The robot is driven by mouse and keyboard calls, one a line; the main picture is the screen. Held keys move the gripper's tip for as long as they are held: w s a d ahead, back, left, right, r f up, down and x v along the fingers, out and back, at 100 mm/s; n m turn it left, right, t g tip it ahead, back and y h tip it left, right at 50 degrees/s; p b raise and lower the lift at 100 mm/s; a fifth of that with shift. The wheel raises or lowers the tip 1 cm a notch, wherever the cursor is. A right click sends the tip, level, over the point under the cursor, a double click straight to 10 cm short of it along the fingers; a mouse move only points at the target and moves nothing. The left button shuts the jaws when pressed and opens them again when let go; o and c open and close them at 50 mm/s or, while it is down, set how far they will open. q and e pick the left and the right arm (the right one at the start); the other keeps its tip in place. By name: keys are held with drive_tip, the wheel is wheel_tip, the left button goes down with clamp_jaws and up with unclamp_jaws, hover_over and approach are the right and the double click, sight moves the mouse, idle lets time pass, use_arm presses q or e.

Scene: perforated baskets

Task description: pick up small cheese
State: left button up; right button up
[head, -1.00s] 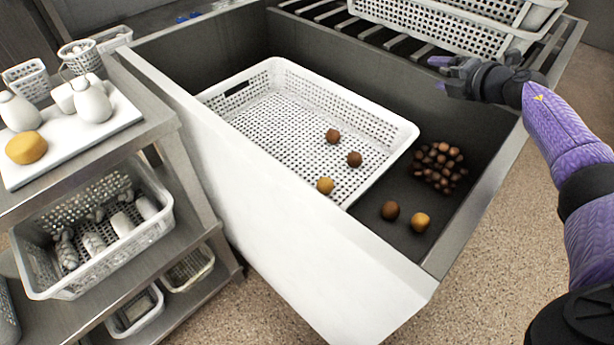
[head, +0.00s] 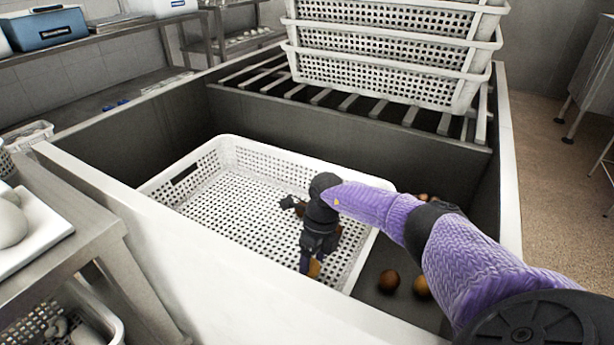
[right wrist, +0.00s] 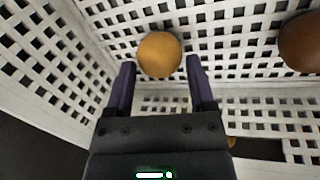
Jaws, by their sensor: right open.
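A small round yellow-orange ball, which looks like the small cheese (right wrist: 160,54), lies on the perforated floor of the white basket (head: 262,152). In the head view the cheese (head: 314,269) is partly hidden by my gripper. My right gripper (head: 307,264) reaches down into the basket. In the right wrist view my right gripper (right wrist: 160,66) is open, with one purple finger on each side of the near edge of the cheese. The ball lies mostly beyond the fingertips, and I cannot tell whether they touch it. My left gripper is not in view.
A brown ball (right wrist: 303,41) lies to the right in the basket. Outside it, a brown ball (head: 388,281) and an orange ball (head: 422,287) rest on the dark sink floor. Stacked white baskets (head: 390,62) stand on the slatted rack behind. The basket's left part is clear.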

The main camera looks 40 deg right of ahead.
drive_tip(key=shift+x, duration=1.1)
drive_tip(key=shift+r, duration=0.1)
drive_tip(key=c, duration=0.9)
